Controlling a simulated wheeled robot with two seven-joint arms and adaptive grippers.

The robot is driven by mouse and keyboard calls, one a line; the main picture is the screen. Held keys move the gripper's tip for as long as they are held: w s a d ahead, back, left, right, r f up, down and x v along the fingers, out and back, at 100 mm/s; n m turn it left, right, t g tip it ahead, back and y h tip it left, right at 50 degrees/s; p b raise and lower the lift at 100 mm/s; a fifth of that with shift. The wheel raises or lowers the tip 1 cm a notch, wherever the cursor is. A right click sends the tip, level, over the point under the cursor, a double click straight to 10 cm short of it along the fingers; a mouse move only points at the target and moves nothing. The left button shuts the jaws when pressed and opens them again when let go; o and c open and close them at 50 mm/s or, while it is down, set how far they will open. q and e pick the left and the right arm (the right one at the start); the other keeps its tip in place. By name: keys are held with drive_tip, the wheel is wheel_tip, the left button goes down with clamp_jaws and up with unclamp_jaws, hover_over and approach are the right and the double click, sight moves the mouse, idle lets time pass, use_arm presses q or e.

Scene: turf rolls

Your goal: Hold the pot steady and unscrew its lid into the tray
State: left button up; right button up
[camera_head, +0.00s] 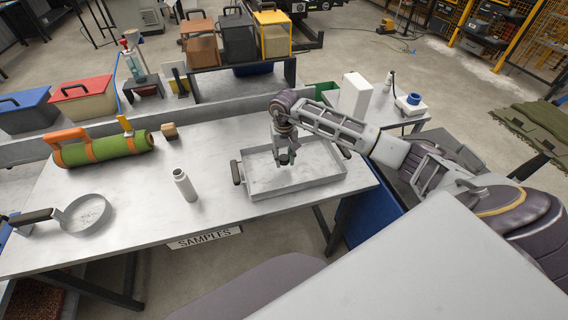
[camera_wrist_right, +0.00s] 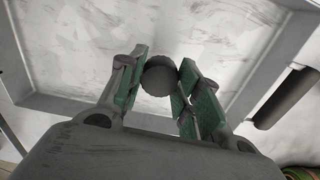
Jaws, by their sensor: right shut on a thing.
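The pot (camera_head: 185,186) is a small white bottle with a narrow neck. It stands upright on the table, left of the tray, with no dark lid visible on its neck. The tray (camera_head: 318,187) is a shallow grey metal one with a dark side handle. My right gripper (camera_head: 284,159) is over the tray, pointing down. In the right wrist view its green-padded fingers are shut on a dark round ridged lid (camera_wrist_right: 160,76), with the tray floor behind it. The height of the lid above the floor is hard to tell. My left gripper is not in view.
A pan (camera_head: 86,212) lies at the table's left front. A green roll with an orange handle (camera_head: 103,149) and a small wooden block (camera_head: 169,130) lie behind. A white box (camera_head: 355,95) stands beyond the tray. The table around the pot is clear.

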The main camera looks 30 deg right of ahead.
sight(284, 168)
drive_tip(key=shift+f+p, duration=0.4)
drive_tip(key=shift+f, duration=1.45)
drive_tip(key=shift+f, duration=0.2)
drive_tip(key=o, duration=1.1)
drive_tip(key=shift+r, duration=0.25)
drive_tip(key=shift+r, duration=0.35)
drive_tip(key=shift+r+b, duration=1.25)
drive_tip(key=shift+r, duration=4.35)
